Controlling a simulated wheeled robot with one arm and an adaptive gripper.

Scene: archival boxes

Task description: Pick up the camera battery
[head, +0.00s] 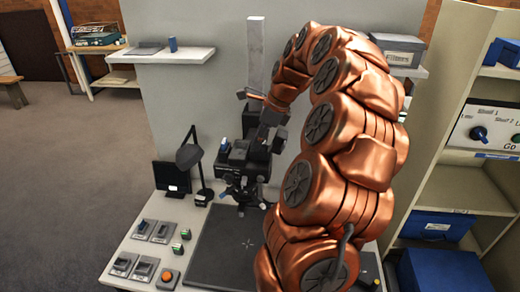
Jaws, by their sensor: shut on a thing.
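My gripper (243,197) is black and hangs low over the back of the light worktop, beyond the dark mat. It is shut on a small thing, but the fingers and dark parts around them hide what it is. Small dark blocks with green and white labels, which look like batteries, are on the worktop. One (177,250) and another (186,234) stand left of the mat. A further one (201,198) is by the lamp base, left of my gripper. I cannot tell which is the camera battery.
A dark mat (215,262) covers the middle of the worktop (133,242). Grey devices (144,268) and an orange button (167,276) are at front left. A monitor (172,178) and a black lamp (189,155) stand behind. Shelves with blue boxes (438,226) are at right.

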